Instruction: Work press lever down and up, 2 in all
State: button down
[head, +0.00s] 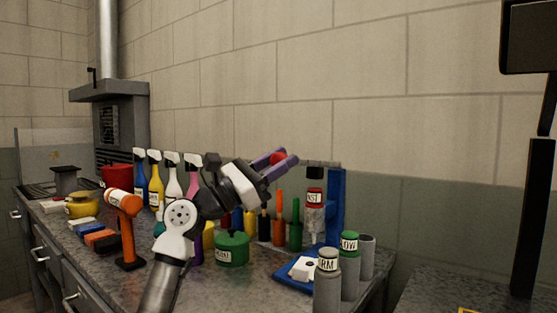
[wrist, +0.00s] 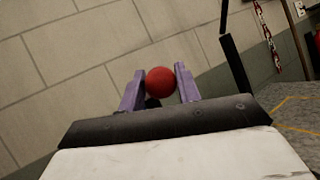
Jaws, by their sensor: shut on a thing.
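The press is a blue frame (head: 336,205) on a blue base (head: 290,284), standing at the right end of the bench in the head view. A dark grey bar crosses its top. My gripper (head: 279,160) is left of the press top, with its purple fingers around a red ball knob (head: 277,158). In the wrist view the red knob (wrist: 160,82) sits between the two purple fingers of my gripper (wrist: 160,84). The gripper is shut on this knob, which appears to be the lever's end. The lever's shaft is mostly hidden, so its exact angle cannot be told.
A red-capped container (head: 314,198) stands within the press frame. A green pot (head: 232,249), colored bottles, spray bottles (head: 141,180) and an orange tool (head: 124,228) crowd the bench left. A dark post (head: 531,215) rises at right.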

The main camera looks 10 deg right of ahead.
jog(key=shift+d+f, duration=0.1)
jog(key=shift+d, duration=0.1)
jog(key=c, duration=1.1)
grip_release()
jog(key=shift+d, duration=0.1)
jog(key=b+v, duration=0.2)
jog(key=v, duration=1.2)
jog(key=shift+w, duration=0.1)
